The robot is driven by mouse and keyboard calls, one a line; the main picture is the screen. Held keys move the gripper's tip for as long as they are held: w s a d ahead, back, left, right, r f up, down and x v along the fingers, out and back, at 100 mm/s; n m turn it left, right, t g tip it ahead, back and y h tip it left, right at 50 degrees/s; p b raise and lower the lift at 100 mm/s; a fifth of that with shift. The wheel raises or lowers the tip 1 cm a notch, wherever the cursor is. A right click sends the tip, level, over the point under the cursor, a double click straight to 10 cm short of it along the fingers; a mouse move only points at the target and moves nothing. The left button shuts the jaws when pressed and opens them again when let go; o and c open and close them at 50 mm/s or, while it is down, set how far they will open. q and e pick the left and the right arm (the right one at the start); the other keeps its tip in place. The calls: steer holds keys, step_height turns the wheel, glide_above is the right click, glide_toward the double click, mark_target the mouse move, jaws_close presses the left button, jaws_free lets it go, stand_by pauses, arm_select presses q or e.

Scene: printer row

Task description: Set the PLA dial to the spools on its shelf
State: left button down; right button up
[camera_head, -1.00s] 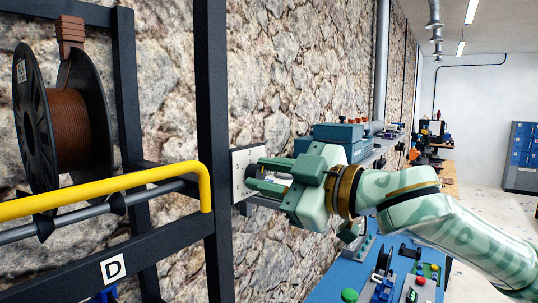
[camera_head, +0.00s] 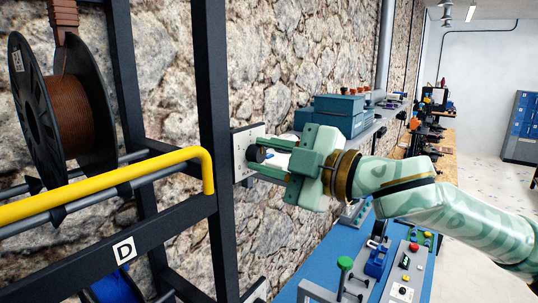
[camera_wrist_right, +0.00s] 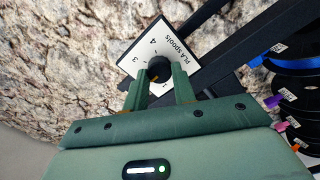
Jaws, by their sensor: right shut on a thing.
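The PLA dial is a white plate (camera_head: 240,166) with a round black knob (camera_head: 256,153), beside the dark rack post. In the right wrist view the plate (camera_wrist_right: 178,51) reads "PLA SPOOLS" and carries numbers around the knob (camera_wrist_right: 160,68); 4, 3 and 1 can be made out. My right gripper (camera_head: 264,158) is shut on the knob, one finger on each side; its fingers (camera_wrist_right: 161,86) hide part of the plate. The knob's exact setting is unclear. A brown spool (camera_head: 72,115) hangs on the rack. My left gripper is not in view.
A yellow rail (camera_head: 100,188) and a rack bar marked D (camera_head: 124,250) run left of the dial. A blue spool (camera_head: 115,287) shows below. A blue bench (camera_head: 290,262) with controls lies under my right arm. Several spools (camera_wrist_right: 290,97) show in the right wrist view.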

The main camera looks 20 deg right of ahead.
steer(key=o, duration=1)
steer(key=b+v, duration=0.9)
steer(key=v, duration=0.7)
steer(key=shift+s+d, duration=0.15)
steer(key=shift+s, duration=0.05)
steer(key=shift+w, duration=0.1)
